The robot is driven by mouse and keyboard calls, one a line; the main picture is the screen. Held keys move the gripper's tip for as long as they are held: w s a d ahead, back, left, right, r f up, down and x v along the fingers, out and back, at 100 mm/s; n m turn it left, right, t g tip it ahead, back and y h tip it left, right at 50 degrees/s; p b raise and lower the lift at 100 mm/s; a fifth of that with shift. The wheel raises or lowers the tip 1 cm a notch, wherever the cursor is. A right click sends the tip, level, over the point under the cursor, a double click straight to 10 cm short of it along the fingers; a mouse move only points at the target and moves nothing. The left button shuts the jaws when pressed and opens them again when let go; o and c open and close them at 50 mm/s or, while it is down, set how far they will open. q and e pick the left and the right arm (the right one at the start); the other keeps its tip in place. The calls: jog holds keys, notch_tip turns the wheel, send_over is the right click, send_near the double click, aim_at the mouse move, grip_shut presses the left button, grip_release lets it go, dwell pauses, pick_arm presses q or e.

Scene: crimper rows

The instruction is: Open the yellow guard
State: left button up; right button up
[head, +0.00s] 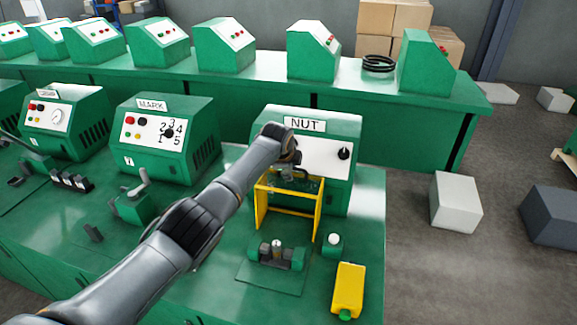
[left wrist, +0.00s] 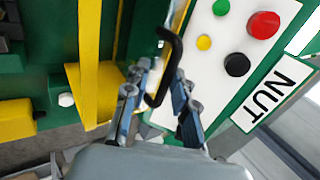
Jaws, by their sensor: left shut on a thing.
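The yellow guard (head: 318,215) is a frame in front of the green NUT machine (head: 343,117). It stands raised above the small press tooling (head: 277,255); how far it is opened is hard to tell. Its yellow bars (left wrist: 90,60) also show in the left wrist view. My left gripper (head: 286,158) is at the guard's top edge, close to the machine's face. In the left wrist view its fingers (left wrist: 158,92) are shut on a black bent handle (left wrist: 174,50). My forearm hides part of the bench and machine front. My right gripper is not in view.
A yellow box (head: 348,290) and a small green block with a white button (head: 333,241) stand to the right of the tooling. The MARK machine (head: 166,135) is at left. The NUT panel has red, black, green and yellow buttons (left wrist: 237,64).

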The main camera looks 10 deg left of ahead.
pick_arm(q)
jog(key=v, duration=1.2)
jog(key=shift+f, duration=0.1)
